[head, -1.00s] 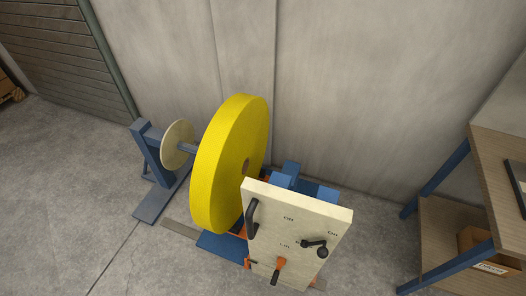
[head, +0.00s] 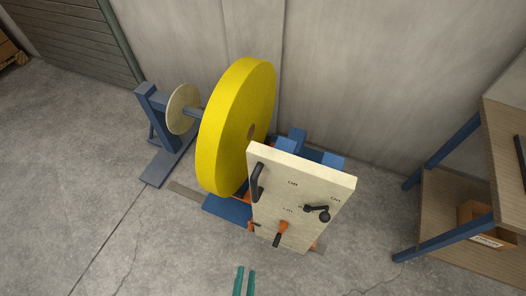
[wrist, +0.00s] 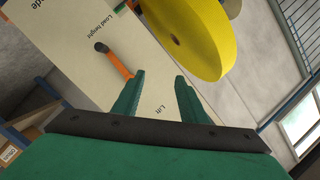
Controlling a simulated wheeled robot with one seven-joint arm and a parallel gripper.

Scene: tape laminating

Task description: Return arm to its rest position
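My gripper (head: 245,280) shows as two green fingertips at the bottom of the head view, in front of the machine and apart from it. In the wrist view its green fingers (wrist: 158,95) are spread with nothing between them. The cream control panel (head: 293,200) stands upright on the machine. It carries a black handle (head: 257,182), a black knob lever (head: 318,212) and an orange lever (head: 281,232). The panel (wrist: 75,50) and orange lever (wrist: 114,61) also show beyond the fingers in the wrist view. The rest of my arm is hidden.
A large yellow roll (head: 236,125) sits on the blue stand behind the panel, with a cream disc (head: 184,108) to its left. A wooden shelf (head: 450,220) with a cardboard box (head: 482,222) stands at right. The concrete floor at front left is clear.

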